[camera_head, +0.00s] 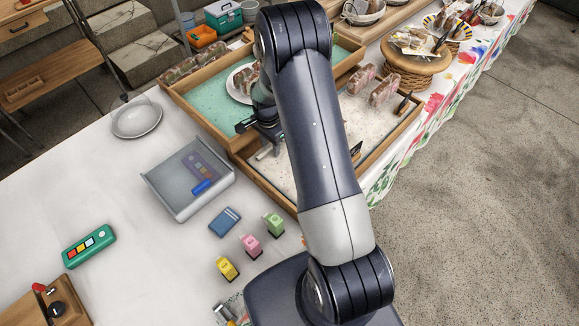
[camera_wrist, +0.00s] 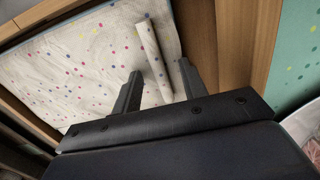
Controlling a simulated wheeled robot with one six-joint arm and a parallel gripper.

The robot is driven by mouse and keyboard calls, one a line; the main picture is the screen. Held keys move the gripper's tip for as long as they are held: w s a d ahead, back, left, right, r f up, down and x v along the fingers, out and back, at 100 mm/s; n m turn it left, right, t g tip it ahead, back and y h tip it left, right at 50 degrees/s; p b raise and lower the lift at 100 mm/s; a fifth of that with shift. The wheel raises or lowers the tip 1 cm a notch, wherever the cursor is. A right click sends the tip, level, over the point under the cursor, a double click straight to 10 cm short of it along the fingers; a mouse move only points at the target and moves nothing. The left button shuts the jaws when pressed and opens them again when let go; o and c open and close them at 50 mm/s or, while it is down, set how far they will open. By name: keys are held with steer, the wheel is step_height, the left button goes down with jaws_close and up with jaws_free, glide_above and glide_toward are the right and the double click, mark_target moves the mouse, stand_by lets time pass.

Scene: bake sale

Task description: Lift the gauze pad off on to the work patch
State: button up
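A pale, narrow strip or roll (camera_wrist: 153,60) lies on a white mat with coloured dots (camera_wrist: 85,55) inside a wooden-sided tray. I cannot tell for sure whether it is the gauze pad. In the head view a small pale piece (camera_head: 264,152) shows at the tray's near-left side, just below my gripper (camera_head: 256,130). In the wrist view my gripper (camera_wrist: 160,67) is open, its two dark fingers apart, with the strip's near end between them from this angle. I cannot tell whether they touch it. No work patch is clearly identifiable; my arm covers part of the tray.
A wooden divider (camera_head: 242,150) separates the white mat from a green mat (camera_head: 212,103) with a plate. A grey translucent bin (camera_head: 160,190), a blue block (camera_head: 225,221) and small yellow, pink and green cartons (camera_head: 274,223) stand left.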

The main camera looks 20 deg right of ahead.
jaws_close()
stand_by(0.4)
